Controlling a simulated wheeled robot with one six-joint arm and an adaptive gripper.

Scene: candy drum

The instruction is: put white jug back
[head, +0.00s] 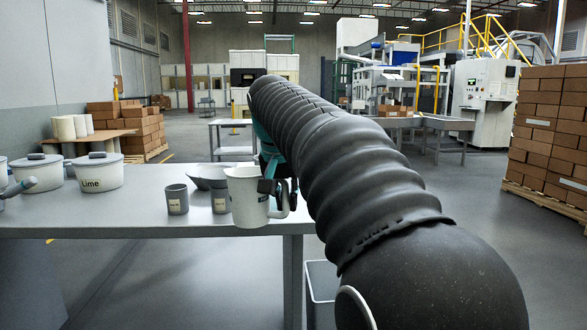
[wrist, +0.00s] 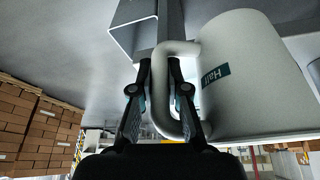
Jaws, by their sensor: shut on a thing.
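The white jug (head: 243,198) is upright at the right end of the grey table (head: 110,215), near its front edge. I cannot tell whether its base touches the tabletop. My gripper (head: 275,188) is at the jug's right side, shut on its handle. In the wrist view, the two fingers of my gripper (wrist: 160,72) close around the jug's looped handle.
Two small grey cups (head: 177,199) and a grey bowl (head: 204,180) stand just left of the jug. White lidded pots (head: 98,176), one marked "Lime", stand further left. The table's front middle is clear. Stacked boxes (head: 551,130) are far right.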

